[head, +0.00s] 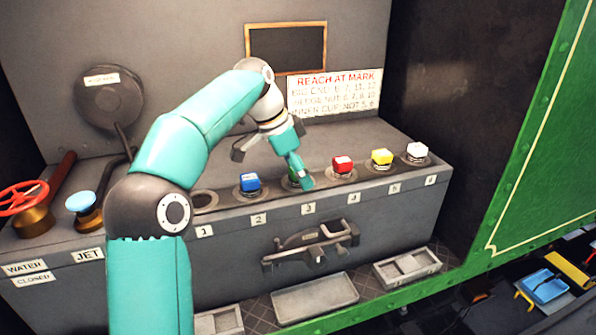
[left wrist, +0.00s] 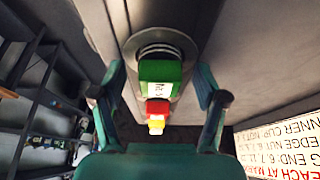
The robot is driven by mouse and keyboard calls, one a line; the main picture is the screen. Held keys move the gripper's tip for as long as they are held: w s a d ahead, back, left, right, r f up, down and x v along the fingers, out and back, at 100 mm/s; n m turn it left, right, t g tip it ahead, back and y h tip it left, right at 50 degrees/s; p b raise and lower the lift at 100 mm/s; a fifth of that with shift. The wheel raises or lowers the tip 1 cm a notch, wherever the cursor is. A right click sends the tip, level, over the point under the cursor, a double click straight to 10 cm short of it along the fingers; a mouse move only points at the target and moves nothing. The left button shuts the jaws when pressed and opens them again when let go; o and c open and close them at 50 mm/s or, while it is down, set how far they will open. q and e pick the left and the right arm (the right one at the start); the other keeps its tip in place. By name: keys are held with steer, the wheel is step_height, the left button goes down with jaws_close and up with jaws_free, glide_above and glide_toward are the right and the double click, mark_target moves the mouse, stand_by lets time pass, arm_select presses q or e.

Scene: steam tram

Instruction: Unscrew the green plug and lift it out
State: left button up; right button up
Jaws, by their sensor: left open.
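The green plug (head: 293,180) sits in the third seat of the grey bench top, above label 3. In the head view it is mostly hidden behind my left gripper (head: 274,164). In the left wrist view the green plug (left wrist: 160,76) shows as a block with a white label, in a round dark collar. My left gripper (left wrist: 160,82) is open, with one finger on each side of the plug and a visible gap on both sides. It is empty. My right gripper is not in view.
A blue plug (head: 249,183) stands left of the green one; red (head: 342,164), yellow (head: 382,157) and white (head: 417,150) plugs stand right. Seat 1 (head: 205,200) is an empty ring. A red handwheel (head: 22,198) is far left. Trays (head: 315,297) lie below the bench.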

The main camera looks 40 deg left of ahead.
arm_select(q)
jaws_close()
steer(key=shift+f+n+y+b, duration=0.1)
steer(key=shift+n+y+b, duration=0.4)
steer(key=shift+n, duration=1.5)
steer(key=shift+y, duration=0.3)
steer(key=shift+n+y+b, duration=0.3)
steer(key=shift+n, duration=0.6)
steer(key=shift+n+y, duration=0.4)
steer(key=shift+n, duration=0.7)
steer(key=shift+n, duration=0.6)
steer(key=n+y, duration=0.1)
steer(key=n, duration=0.1)
steer(key=shift+a+n, duration=0.1)
steer(key=shift+n, duration=0.3)
